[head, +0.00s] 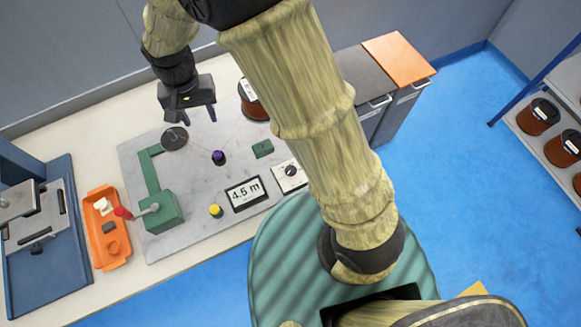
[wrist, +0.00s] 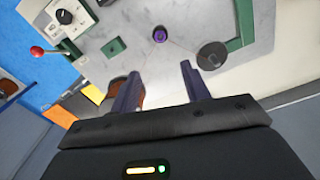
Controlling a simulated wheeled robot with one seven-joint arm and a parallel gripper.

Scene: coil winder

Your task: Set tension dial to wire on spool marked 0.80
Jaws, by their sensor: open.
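The tension dial, a black knob on a white plate (head: 290,174), is on the right part of the grey work plate; it also shows at the top left of the wrist view (wrist: 66,15). Its setting is too small to read. A brown wire spool (head: 256,106) with a white label stands at the plate's back edge, partly behind my arm; its label cannot be read. The spool shows behind a finger in the wrist view (wrist: 121,88). My gripper (head: 194,114) is open and empty above the plate's back part, left of the spool and away from the dial.
A purple-topped post (head: 218,156), a black disc (head: 174,138), a green block (head: 263,148), a display reading 4.5 m (head: 245,193) and a yellow button (head: 216,211) are on the plate. A red-knobbed lever (head: 122,212) reaches over an orange tray (head: 103,250). Spools fill a shelf (head: 550,95) at right.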

